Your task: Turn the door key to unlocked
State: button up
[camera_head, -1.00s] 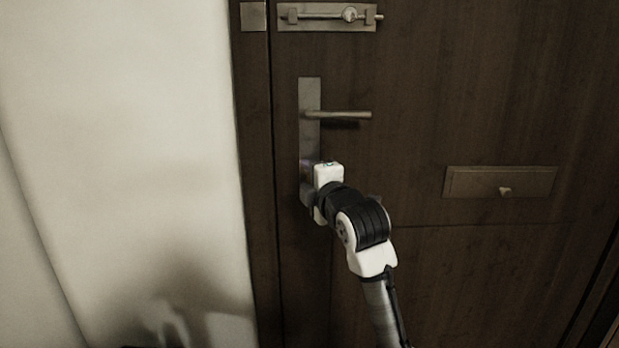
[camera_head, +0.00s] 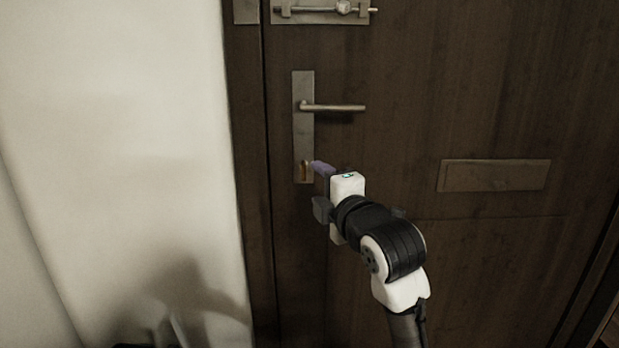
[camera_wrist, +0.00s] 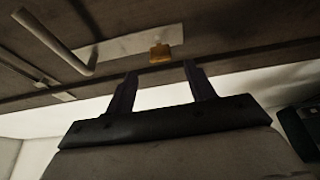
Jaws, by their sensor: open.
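The brass-coloured door key (camera_head: 304,170) sits at the lower end of the tall metal lock plate (camera_head: 303,135), below the lever handle (camera_head: 335,108). In the head view it looks narrow and upright. Its locked or unlocked state cannot be told. In the wrist view the key (camera_wrist: 160,53) shows its flat yellow face beyond the fingertips. My gripper (camera_head: 319,188) is open and empty, just right of and below the key in the head view. In the wrist view my gripper (camera_wrist: 160,74) has its two fingers apart, with the key beyond the gap and not between them.
A slide bolt (camera_head: 322,10) is mounted above on the dark wooden door (camera_head: 450,90). A flat metal plate (camera_head: 494,175) is set in the door to the right. The door frame (camera_head: 250,180) and a pale wall (camera_head: 120,120) stand on the left.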

jog(key=v, duration=0.5)
jog(key=shift+s, duration=0.15)
